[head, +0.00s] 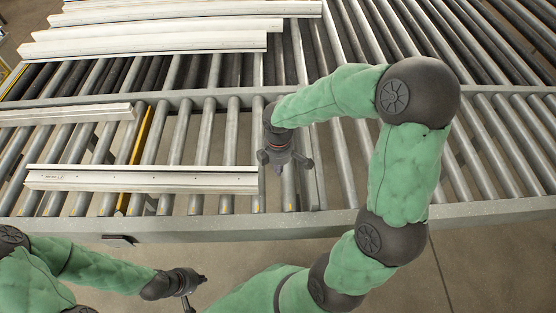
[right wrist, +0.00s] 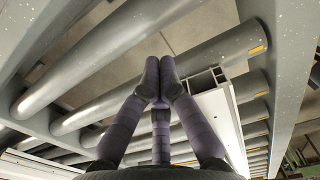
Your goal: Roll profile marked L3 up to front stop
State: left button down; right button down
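A long pale profile (head: 140,180) lies across the near rollers, with small dark marks near its left end; I cannot read a label as L3. My right gripper (head: 288,168) points down at the rollers just beyond this profile's right end. In the right wrist view its fingertips (right wrist: 160,72) are together with nothing between them. The hollow end of a pale profile (right wrist: 207,80) shows close beside the fingers; I cannot tell whether they touch. My left gripper (head: 188,284) hangs low in front of the bench, away from the profiles; its opening is unclear.
A shorter profile (head: 65,115) lies behind at the left, and several long profiles (head: 150,43) lie at the back. A yellow strip (head: 141,145) runs between rollers and passes under the near profile. A grey rail (head: 330,222) edges the bench front. Rollers at the right are bare.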

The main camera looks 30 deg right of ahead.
jog(key=shift+w+a+f, duration=0.35)
jog(key=shift+a+f, duration=0.05)
jog(key=shift+a, duration=0.2)
jog(key=shift+w+a+f, duration=0.3)
jog(key=shift+a+f, duration=0.05)
jog(key=shift+a, duration=0.2)
jog(key=shift+w+a+f, duration=0.35)
jog(key=shift+a+f, duration=0.05)
jog(key=shift+a, duration=0.2)
jog(key=shift+w+a, duration=0.1)
